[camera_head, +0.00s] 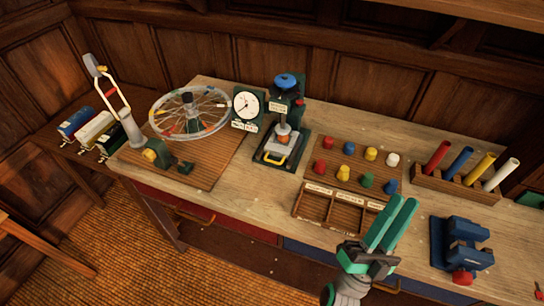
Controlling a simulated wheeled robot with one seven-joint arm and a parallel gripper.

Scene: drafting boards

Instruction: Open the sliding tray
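The press (285,112) stands at the middle back of the bench, with a blue knob on top. A small tray with a yellow handle (275,158) sits at the front of its green base and looks pushed in. Drawer fronts also show under the bench edge, a red one (225,215) and a blue one (310,250); I cannot tell which part the task means. My gripper (402,200) has green fingers and is at the lower right, in front of the compartment box, apart from the press. Its fingers lie close together, and I cannot tell whether a gap remains.
A spoked wheel (190,112) and dial (246,105) stand left of the press. A peg board (340,180), compartment box (313,202), rack of coloured tubes (430,182) and blue vise (462,240) lie to the right. Bare bench shows left of the box.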

